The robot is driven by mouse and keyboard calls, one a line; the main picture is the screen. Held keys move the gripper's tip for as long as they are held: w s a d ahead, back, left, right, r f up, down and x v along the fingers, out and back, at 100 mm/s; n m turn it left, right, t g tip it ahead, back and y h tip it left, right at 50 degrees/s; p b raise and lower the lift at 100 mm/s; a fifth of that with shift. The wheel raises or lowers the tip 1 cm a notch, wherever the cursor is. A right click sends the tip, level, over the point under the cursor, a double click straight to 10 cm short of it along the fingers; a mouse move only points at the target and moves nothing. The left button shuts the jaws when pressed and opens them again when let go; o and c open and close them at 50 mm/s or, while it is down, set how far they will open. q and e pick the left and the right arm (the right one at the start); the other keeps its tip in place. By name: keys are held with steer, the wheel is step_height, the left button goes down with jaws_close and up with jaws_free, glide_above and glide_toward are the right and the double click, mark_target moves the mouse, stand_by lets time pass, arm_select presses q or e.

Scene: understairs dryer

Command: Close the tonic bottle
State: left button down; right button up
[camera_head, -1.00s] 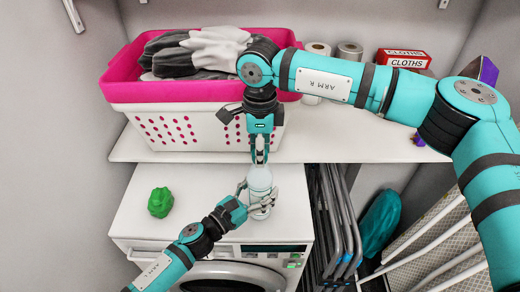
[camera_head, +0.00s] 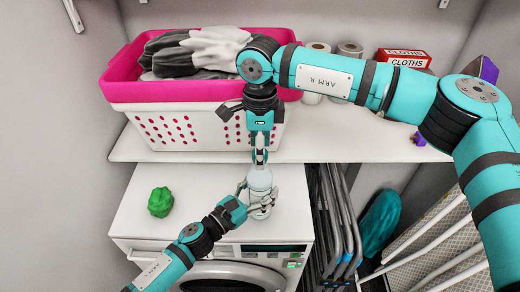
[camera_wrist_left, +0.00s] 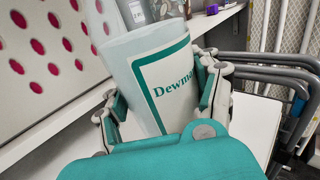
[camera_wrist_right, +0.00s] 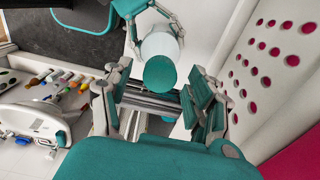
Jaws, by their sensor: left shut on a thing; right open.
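The tonic bottle (camera_head: 261,181) is pale with a teal label and stands on the white dryer top. My left gripper (camera_head: 258,201) is shut around its body from the front. The label, partly reading "Dewm", shows in the left wrist view (camera_wrist_left: 170,82). My right gripper (camera_head: 260,155) points down over the bottle top. In the right wrist view a round teal cap (camera_wrist_right: 160,73) appears over the pale bottle (camera_wrist_right: 161,44), between my open fingers, with gaps on both sides. I cannot tell whether the cap is fully seated.
A lumpy green object (camera_head: 160,202) lies on the dryer top (camera_head: 135,215) to the left. A white and pink basket (camera_head: 160,135) with cloths stands on the shelf (camera_head: 345,150) close behind my right gripper. Folded metal frames (camera_head: 335,220) stand right of the dryer.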

step_height(320, 180, up, 11)
steer(key=shift+r, duration=0.2)
arm_select(q)
steer(key=shift+c, duration=0.6)
jaws_free()
steer(key=v, duration=1.2)
